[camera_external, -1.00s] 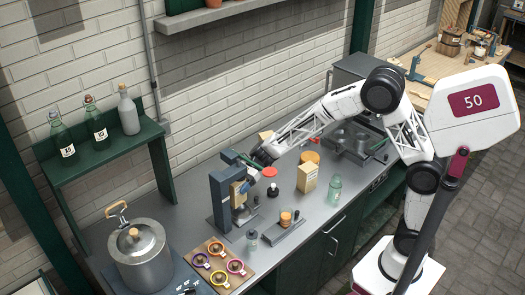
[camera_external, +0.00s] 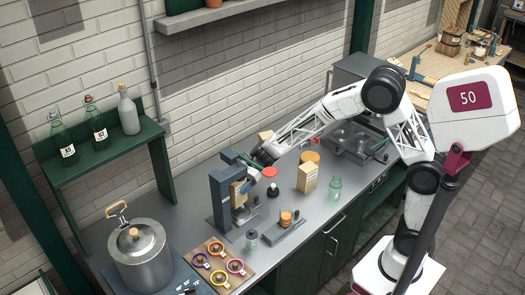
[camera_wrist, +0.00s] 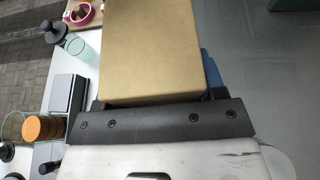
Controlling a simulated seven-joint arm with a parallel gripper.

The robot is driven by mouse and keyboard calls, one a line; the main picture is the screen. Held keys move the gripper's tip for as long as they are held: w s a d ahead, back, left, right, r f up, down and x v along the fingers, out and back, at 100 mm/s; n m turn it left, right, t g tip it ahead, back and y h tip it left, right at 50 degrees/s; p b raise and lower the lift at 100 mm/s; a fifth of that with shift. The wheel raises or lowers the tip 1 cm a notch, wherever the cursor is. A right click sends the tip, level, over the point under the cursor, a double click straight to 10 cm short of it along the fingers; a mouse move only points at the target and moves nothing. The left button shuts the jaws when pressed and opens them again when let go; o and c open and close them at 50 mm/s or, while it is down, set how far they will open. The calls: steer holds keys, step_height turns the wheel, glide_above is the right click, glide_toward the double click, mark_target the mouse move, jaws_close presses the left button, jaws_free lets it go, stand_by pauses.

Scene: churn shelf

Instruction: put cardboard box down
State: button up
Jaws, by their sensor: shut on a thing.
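The cardboard box (camera_wrist: 152,48) is plain tan and fills the upper middle of the wrist view. My gripper (camera_wrist: 155,101) is shut on its near end. In the external view my gripper (camera_external: 251,180) is at the end of the outstretched arm, over the counter beside a blue-grey upright stand. A small tan patch of the box (camera_external: 237,189) shows there, in front of the stand. The box's underside is hidden, so I cannot tell whether it touches anything.
The stand (camera_external: 218,203) is close to the box. Coloured ring cups on a wooden board (camera_external: 217,252), a black scale with an orange-filled jar (camera_external: 287,219), a cream carton (camera_external: 307,178) and a green glass jar (camera_external: 335,188) surround it. A steel pot (camera_external: 139,257) stands at left.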

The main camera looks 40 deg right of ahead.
steer(key=w+d+r+m+t+h, duration=0.1)
steer(key=w+d+m+t, duration=0.25)
steer(key=w, duration=0.45)
steer(key=w+d+r+m+t+h, duration=0.1)
steer(key=w+d+r+m+t, duration=0.1)
steer(key=w+m+t, duration=0.45)
steer(key=w+d+r+m+t+h, duration=0.1)
steer(key=w+d+r+h, duration=0.15)
steer(key=d, duration=0.55)
steer(key=w+d+r+m+t+h, duration=0.1)
steer(key=w+d+r+h, duration=0.1)
steer(key=w+d, duration=0.35)
steer(key=d+r+m+t+h, duration=0.25)
steer(key=d+m+h, duration=0.25)
steer(key=d, duration=1.4)
steer(key=s+d+f+n+y, duration=0.1)
steer(key=s+d+f, duration=0.1)
steer(key=d, duration=0.4)
steer(key=s+d+f+n+y, duration=0.1)
steer(key=s+d+f+y, duration=0.1)
steer(key=s+d, duration=0.2)
steer(key=shift+d+f+n+g, duration=0.3)
steer(key=shift+d+g, duration=0.05)
steer(key=shift+d, duration=1.25)
steer(key=shift+s, duration=0.1)
step_height(320, 180, down, 6)
steer(key=shift+f, duration=0.15)
